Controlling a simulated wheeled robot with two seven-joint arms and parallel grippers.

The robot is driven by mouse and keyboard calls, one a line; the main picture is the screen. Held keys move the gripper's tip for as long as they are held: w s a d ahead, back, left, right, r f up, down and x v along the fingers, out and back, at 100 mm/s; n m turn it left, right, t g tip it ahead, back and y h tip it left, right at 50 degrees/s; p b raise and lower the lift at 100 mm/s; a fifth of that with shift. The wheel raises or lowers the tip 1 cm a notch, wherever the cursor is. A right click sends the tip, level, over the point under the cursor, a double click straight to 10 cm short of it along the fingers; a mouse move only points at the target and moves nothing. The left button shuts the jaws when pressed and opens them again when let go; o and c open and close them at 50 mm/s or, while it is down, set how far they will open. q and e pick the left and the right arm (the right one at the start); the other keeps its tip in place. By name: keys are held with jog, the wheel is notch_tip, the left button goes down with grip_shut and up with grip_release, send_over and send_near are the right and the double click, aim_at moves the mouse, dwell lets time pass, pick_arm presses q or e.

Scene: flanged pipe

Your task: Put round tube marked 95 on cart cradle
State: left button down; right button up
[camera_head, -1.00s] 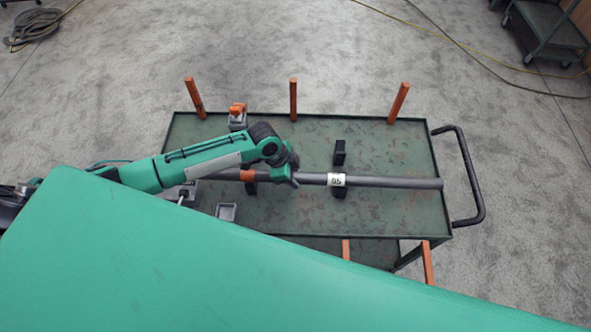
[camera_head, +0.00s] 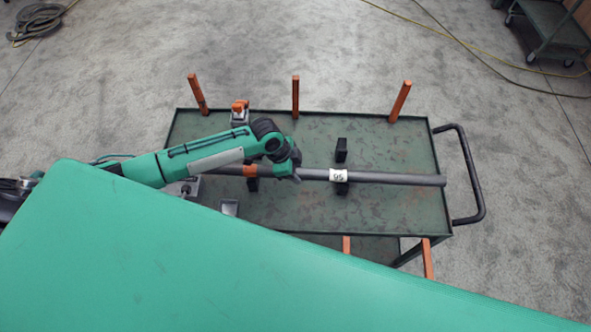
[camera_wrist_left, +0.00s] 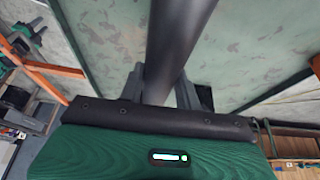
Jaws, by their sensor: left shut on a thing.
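The grey round tube (camera_head: 400,179) lies lengthwise over the cart (camera_head: 400,215), with a white label reading 95 (camera_head: 338,176) and an orange band (camera_head: 250,170). My left gripper (camera_head: 290,173) is shut on the tube, left of the label. In the left wrist view the tube (camera_wrist_left: 178,35) runs up from between the fingers (camera_wrist_left: 160,88). Black cradle blocks show behind the tube (camera_head: 341,150) and in front of it (camera_head: 341,188), near the label. Another black block (camera_head: 252,185) shows near the orange band. I cannot tell whether the tube touches the blocks. My right gripper is out of view.
Orange posts (camera_head: 295,97) stand along the cart's far edge, and others (camera_head: 427,258) at the near side. An orange-topped grey item (camera_head: 239,112) and a small grey tray (camera_head: 229,208) are on the left. A black handle (camera_head: 468,175) is at the right end.

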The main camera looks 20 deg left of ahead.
pick_arm(q)
jog(key=shift+w+f, duration=0.1)
jog(key=shift+f, duration=0.05)
jog(key=c, duration=1)
grip_release()
jog(key=shift+c, duration=0.2)
jog(key=shift+o, duration=0.7)
jog(key=shift+f, duration=0.15)
jog(key=b+v, duration=0.2)
jog(key=v, duration=1.2)
jog(key=shift+b, duration=0.4)
